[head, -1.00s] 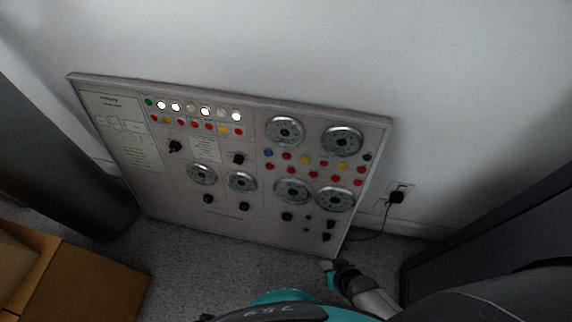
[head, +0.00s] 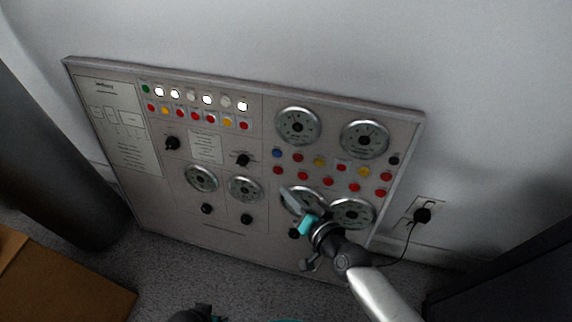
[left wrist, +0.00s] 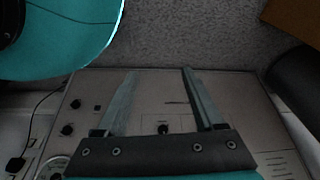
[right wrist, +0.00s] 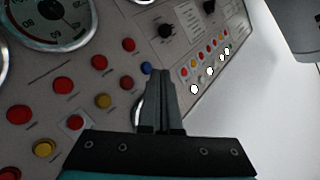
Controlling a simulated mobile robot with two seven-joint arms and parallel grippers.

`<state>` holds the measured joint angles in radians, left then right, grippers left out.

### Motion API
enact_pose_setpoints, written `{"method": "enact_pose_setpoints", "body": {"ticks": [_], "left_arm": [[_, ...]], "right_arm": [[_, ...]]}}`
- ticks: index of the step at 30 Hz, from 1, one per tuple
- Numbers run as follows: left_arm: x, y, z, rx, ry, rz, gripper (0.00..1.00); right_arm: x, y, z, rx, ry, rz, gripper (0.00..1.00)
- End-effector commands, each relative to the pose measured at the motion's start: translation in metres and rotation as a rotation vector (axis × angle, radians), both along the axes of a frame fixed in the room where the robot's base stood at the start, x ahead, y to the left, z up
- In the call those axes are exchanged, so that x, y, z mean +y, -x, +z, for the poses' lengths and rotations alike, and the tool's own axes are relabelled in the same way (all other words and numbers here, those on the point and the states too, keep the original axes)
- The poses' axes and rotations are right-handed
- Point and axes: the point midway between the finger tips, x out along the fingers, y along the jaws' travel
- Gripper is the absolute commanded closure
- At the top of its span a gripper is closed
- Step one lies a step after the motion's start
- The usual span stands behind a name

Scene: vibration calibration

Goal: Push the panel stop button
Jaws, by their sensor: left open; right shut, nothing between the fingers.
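The grey control panel (head: 225,130) leans against the wall and carries several red buttons; I cannot read which one is the stop button. A right-hand group of red, yellow and blue buttons includes a lower-row red button (head: 302,175). My right gripper (head: 287,192) is in front of the panel, just below this group, overlapping a round dial (head: 318,193). In the right wrist view its fingers (right wrist: 162,72) are shut and empty, near the blue button (right wrist: 146,68). Contact cannot be told. My left gripper (left wrist: 159,72) is open and empty, low before the panel.
A wall socket with a black plug (head: 422,215) and cable is right of the panel. A cardboard box (head: 70,285) lies at lower left. A dark column (head: 50,170) stands at left. Carpet (head: 165,262) is clear below the panel.

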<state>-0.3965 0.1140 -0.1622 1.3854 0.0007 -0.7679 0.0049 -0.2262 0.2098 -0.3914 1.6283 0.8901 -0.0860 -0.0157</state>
Motion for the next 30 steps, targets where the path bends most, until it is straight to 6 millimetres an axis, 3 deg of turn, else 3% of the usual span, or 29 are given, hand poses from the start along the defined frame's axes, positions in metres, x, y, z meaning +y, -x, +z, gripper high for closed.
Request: {"method": "enact_pose_setpoints", "body": {"ticks": [17,30], "left_arm": [[-0.002,-0.003,0.003,-0.002,0.003,0.0,0.3],[-0.015,-0.023,0.038,-0.022,0.019,0.004,0.3]], "right_arm": [[-0.001,-0.006,0.001,-0.007,-0.008,0.0,1.0],[-0.014,-0.043,-0.009,-0.007,-0.007,0.0,1.0]]}}
